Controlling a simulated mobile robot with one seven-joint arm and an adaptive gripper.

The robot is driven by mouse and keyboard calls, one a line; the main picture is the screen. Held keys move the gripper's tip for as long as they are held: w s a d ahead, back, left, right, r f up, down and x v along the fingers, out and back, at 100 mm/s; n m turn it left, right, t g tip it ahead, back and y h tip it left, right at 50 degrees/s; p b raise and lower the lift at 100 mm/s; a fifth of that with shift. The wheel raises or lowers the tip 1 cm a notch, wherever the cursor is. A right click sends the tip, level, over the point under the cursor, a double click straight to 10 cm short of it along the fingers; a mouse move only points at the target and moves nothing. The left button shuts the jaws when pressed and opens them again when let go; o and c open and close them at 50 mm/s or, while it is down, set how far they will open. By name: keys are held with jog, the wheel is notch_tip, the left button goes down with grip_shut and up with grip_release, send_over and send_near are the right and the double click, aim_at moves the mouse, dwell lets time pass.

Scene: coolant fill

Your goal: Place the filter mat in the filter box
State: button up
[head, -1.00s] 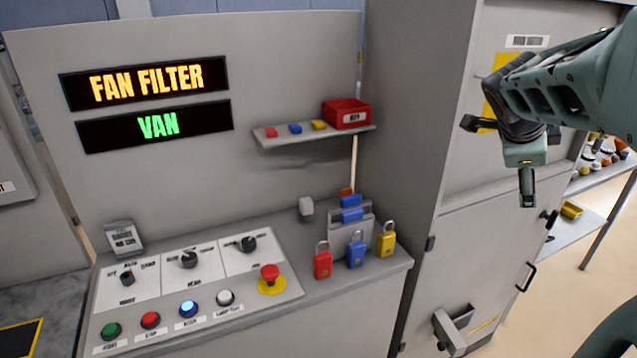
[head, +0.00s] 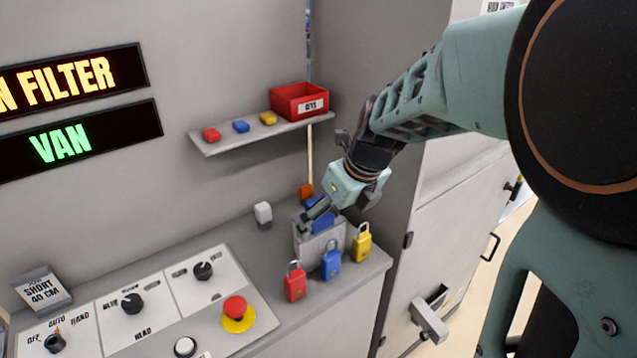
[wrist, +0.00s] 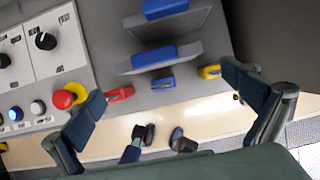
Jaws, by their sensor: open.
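Two grey panels with blue grips stand upright, one behind the other, at the right end of the console; they look like filter mats. In the wrist view the nearer panel (wrist: 160,60) and the farther panel (wrist: 180,22) both show. In the head view my gripper (head: 312,213) is just above the panels (head: 318,243) and partly hides them. In the wrist view my gripper (wrist: 163,83) is open, its fingers spread to either side of the nearer panel, with nothing between them. I cannot tell which thing is the filter box.
Red (head: 294,282), blue (head: 331,260) and yellow (head: 362,242) padlocks stand in front of the panels. A red emergency button (head: 236,308) is to the left. A shelf (head: 240,136) with a red bin (head: 299,101) hangs above. A grey cabinet (head: 450,225) stands at right.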

aim_at(324, 233)
jog(key=b+x, duration=0.1)
jog(key=x, duration=0.8)
jog(key=shift+a, duration=0.15)
jog(key=shift+r, duration=0.1)
jog(key=shift+c, duration=0.4)
jog(key=c, duration=0.9)
jog(key=shift+r, duration=0.1)
